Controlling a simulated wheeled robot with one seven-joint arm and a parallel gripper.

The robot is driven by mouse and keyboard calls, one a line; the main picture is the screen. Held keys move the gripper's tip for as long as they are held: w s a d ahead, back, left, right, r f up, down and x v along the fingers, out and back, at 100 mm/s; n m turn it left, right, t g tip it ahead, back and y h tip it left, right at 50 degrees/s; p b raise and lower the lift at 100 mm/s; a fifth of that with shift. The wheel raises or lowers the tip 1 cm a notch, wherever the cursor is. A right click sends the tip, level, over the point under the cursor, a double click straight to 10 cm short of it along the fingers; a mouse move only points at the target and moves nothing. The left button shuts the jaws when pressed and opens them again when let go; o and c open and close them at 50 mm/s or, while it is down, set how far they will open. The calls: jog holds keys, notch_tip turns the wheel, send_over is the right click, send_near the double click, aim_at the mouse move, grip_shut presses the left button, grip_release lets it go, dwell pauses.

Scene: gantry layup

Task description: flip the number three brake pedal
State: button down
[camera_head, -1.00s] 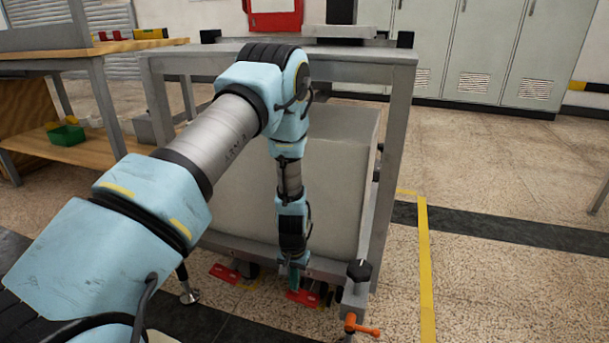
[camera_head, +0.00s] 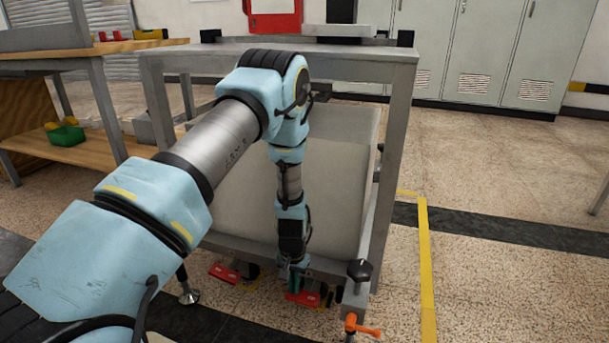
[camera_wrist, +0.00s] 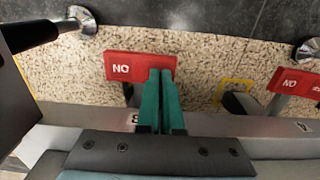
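A red pedal (camera_wrist: 140,66) marked "NO" lies ahead of my gripper in the wrist view; it also shows at the foot of the frame in the head view (camera_head: 300,299). My gripper (camera_wrist: 160,76) has two green fingers close together, with only a thin gap and nothing visible between them. Their tips overlap the pedal's lower right edge in the picture; I cannot tell whether they touch. A small, partly hidden number mark (camera_wrist: 135,119) is on the rail by this pedal. A second red pedal (camera_wrist: 296,80) sits to the right, and at left in the head view (camera_head: 223,272).
A grey rail (camera_wrist: 225,124) runs across behind the pedals. A metal table frame (camera_head: 398,150) with a big pale block (camera_head: 335,180) stands over them. An orange-handled clamp (camera_head: 360,328) is right of the pedals. Round metal feet (camera_wrist: 83,20) stand on the floor.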

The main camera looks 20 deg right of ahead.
jog(key=shift+f, duration=0.15)
jog(key=shift+r+p, duration=2.95)
jog(key=shift+r, duration=0.65)
